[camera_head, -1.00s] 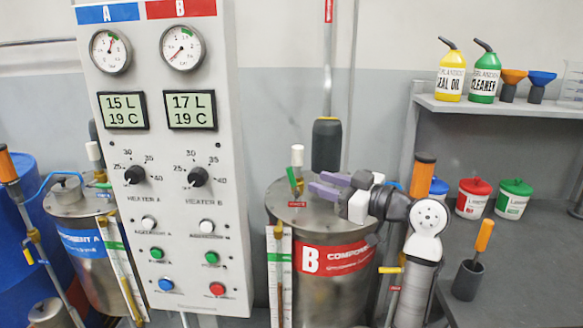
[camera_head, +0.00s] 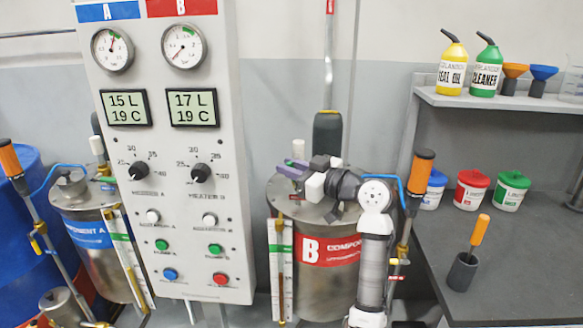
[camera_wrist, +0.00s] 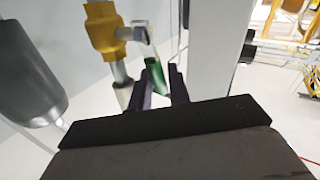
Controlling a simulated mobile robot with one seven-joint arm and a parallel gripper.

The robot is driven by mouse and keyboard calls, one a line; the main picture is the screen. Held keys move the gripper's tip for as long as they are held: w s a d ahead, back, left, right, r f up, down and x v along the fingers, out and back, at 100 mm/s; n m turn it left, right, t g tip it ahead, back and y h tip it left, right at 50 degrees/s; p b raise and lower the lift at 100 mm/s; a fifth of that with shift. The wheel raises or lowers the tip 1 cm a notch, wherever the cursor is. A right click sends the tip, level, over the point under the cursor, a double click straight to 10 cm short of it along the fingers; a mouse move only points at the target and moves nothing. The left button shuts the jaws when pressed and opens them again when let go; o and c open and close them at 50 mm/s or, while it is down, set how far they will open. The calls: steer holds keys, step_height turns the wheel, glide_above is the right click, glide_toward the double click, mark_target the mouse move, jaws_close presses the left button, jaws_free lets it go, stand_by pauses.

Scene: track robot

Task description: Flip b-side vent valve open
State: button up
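The B tank (camera_head: 330,275) is a steel drum with a red label marked B. My gripper (camera_head: 284,168), with purple fingers, is over the left part of its lid. In the wrist view a brass valve (camera_wrist: 104,36) sits on a metal pipe, with a pale lever ending in a green handle (camera_wrist: 177,80). The green handle is at the fingertips of my gripper (camera_wrist: 164,88). A gap shows between the two fingers. Whether they touch the handle is unclear. In the head view my gripper hides most of this valve.
A dark cylinder (camera_head: 327,140) on a vertical rod stands behind my gripper; a grey cylinder (camera_wrist: 30,75) is close on the left in the wrist view. The control panel (camera_head: 180,235) is left of the B tank. An orange-handled tool (camera_head: 421,175) is to the right.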

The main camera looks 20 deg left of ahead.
jaws_close()
steer(key=b, duration=0.3)
steer(key=shift+d+f+m+y, duration=0.2)
steer(key=shift+f+m+y, duration=0.1)
steer(key=shift+f+y, duration=0.1)
steer(key=shift+w+d+r+m+t+y+b, duration=0.1)
steer(key=shift+d+m+t+y+b, duration=0.3)
steer(key=shift+b, duration=0.7)
steer(key=shift+w+d+r+m+y+b, duration=0.1)
steer(key=shift+r+m+y+b, duration=0.25)
steer(key=shift+b, duration=0.4)
steer(key=shift+o, duration=1.8)
jaws_free()
